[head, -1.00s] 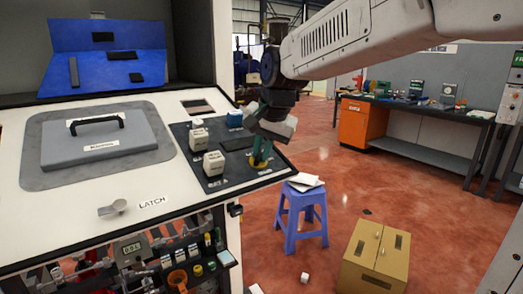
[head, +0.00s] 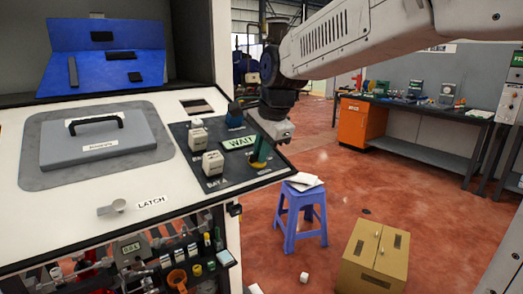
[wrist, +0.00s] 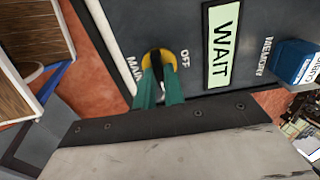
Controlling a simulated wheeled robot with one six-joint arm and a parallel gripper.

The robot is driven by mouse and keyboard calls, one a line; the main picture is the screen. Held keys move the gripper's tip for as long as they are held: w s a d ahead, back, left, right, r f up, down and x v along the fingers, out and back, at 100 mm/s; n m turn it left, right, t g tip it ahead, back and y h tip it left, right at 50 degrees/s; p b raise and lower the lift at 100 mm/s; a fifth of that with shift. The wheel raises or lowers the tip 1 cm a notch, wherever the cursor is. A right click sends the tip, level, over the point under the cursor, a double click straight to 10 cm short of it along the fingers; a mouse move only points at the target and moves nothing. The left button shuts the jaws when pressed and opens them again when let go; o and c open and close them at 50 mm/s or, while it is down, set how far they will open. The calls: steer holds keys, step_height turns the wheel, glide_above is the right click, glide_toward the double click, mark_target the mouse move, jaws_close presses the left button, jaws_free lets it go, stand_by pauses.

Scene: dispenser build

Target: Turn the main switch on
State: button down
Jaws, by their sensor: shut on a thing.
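The main switch (wrist: 158,52) has a yellow round base on the dark control panel (head: 185,140). In the wrist view it lies between the labels "MAIN" and "OFF". In the head view it is mostly hidden by my gripper (head: 260,155). The green fingers of my gripper, also in the wrist view (wrist: 160,80), are shut on the switch's knob, and little of the knob shows between them. A lit display (wrist: 221,45) reading "WAIT" is beside the switch; it also shows in the head view (head: 239,142).
White blocks (head: 212,163) and a blue block (head: 235,116) stand on the panel near my gripper. A lidded hatch (head: 105,140) and a latch handle (head: 112,208) are on the left. A blue stool (head: 303,215) and a box (head: 375,258) stand on the floor.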

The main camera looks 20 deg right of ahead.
stand_by(0.4)
steer(key=c, duration=1.5)
jaws_free()
steer(key=v, duration=0.8)
steer(key=s+f+n+g, duration=0.1)
steer(key=s+f+n, duration=0.4)
steer(key=s, duration=0.3)
steer(key=s+d+f+n+g, duration=0.1)
steer(key=s+f+n, duration=0.4)
steer(key=s, duration=0.4)
steer(key=s+d+f+n+g+h, duration=0.1)
steer(key=s+f+n, duration=0.4)
steer(key=s, duration=0.4)
steer(key=shift+f, duration=0.35)
